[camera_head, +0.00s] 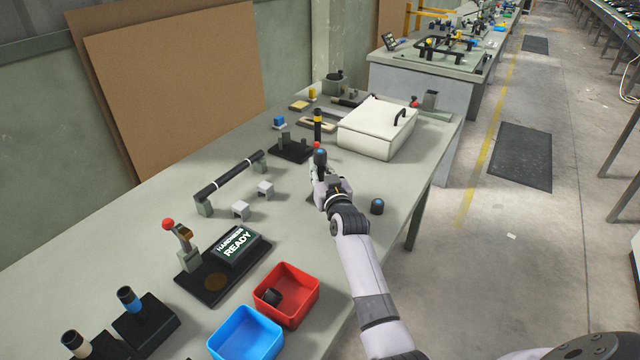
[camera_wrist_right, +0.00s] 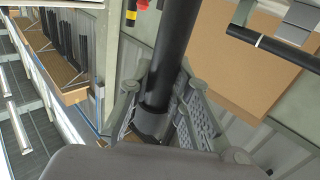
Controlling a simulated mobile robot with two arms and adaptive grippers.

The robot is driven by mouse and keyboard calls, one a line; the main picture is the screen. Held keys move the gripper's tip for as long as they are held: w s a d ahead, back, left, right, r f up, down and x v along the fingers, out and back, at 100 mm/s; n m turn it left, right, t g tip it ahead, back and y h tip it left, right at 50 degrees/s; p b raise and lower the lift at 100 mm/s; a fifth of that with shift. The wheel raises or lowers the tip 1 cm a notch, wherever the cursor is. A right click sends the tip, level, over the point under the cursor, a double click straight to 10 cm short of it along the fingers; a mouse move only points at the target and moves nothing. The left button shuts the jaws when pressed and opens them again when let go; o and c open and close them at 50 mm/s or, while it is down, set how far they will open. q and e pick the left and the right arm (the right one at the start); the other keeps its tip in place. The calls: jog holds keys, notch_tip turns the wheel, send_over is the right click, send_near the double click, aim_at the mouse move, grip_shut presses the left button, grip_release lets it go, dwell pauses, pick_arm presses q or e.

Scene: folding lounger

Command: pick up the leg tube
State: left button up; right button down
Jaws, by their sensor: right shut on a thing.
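The leg tube (camera_wrist_right: 174,48) is a thick dark tube with a grey collar at its lower end in the right wrist view. It stands between the two fingers of my right gripper (camera_wrist_right: 165,118), which is shut on it. The rest of the tube is hidden by the gripper there. I cannot tell whether the tube touches the bench. My left gripper is not in view.
A black bar (camera_head: 229,176) rests on stands at left. A yellow-banded post (camera_head: 318,124) and white lidded box (camera_head: 377,128) stand behind the gripper. The hardness tester (camera_head: 222,262), red bin (camera_head: 287,294) and blue bin (camera_head: 246,335) are in front.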

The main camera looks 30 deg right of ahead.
jog(key=shift+r, duration=0.15)
notch_tip(320, 180, up, 20)
dwell(0.6)
dwell(0.5)
